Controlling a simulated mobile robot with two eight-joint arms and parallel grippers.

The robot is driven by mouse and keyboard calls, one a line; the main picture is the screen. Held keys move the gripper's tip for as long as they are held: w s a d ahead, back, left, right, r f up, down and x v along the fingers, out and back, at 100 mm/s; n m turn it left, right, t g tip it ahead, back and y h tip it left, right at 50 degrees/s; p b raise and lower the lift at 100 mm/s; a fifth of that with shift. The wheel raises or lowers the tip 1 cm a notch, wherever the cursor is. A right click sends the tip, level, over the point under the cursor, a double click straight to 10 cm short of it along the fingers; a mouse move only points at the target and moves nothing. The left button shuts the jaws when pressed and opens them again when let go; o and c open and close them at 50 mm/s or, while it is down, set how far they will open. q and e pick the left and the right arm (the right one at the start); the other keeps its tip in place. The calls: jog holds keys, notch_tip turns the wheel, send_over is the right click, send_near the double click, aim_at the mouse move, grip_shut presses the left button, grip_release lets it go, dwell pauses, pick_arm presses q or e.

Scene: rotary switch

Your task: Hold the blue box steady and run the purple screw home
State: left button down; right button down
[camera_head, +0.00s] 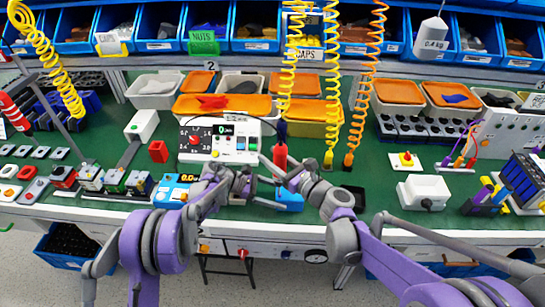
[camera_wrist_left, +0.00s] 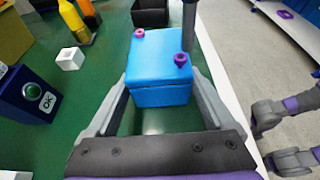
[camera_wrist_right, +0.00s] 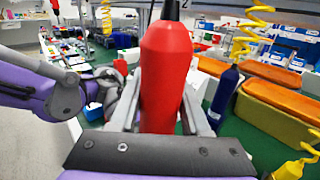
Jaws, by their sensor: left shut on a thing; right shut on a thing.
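The blue box (camera_head: 291,200) sits on the green bench top near its front edge. My left gripper (camera_head: 277,192) is shut on it, one finger along each side in the left wrist view (camera_wrist_left: 160,95). Two purple screws stand on the lid: one at the far left corner (camera_wrist_left: 139,33), one near the right edge (camera_wrist_left: 181,60). My right gripper (camera_head: 281,172) is shut on a red power driver (camera_wrist_right: 166,75), held upright; it also shows in the head view (camera_head: 280,157). A grey shaft (camera_wrist_left: 188,22) comes down close to the right-hand screw; I cannot tell whether they touch.
A white control panel (camera_head: 219,139) stands just behind the box. Coiled yellow (camera_head: 332,80) and orange (camera_head: 367,80) hoses hang nearby. A white cube (camera_wrist_left: 69,58) and a dark blue OK button box (camera_wrist_left: 27,98) stand left of the box.

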jog(key=shift+w+d, duration=0.15)
jog(key=shift+w, duration=0.1)
dwell(0.4)
jog(key=shift+f, duration=0.9)
dwell(2.2)
jog(key=shift+r, duration=2.3)
pick_arm(q)
grip_release()
